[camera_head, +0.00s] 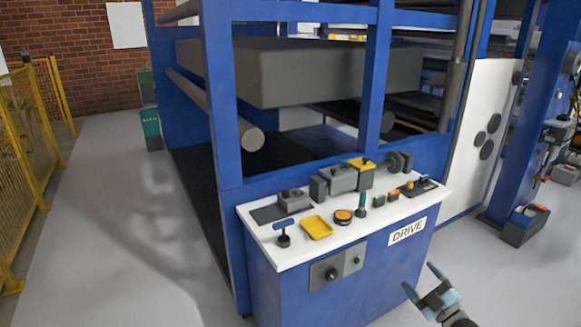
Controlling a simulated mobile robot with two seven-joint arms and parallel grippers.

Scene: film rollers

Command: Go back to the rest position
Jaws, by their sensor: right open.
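My right gripper (422,281) shows at the bottom right of the head view. Its two blue-grey fingers are spread apart with nothing between them. It is in front of and to the right of the blue drive cabinet (330,295), apart from it as far as I can see. My left gripper is not in the view.
The cabinet's white top (285,256) holds a yellow tray (316,227), a blue-handled tool (283,232) and several small parts. The blue roller machine frame (222,110) rises behind. A yellow fence (25,150) stands at the left. Grey floor (110,240) is clear between.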

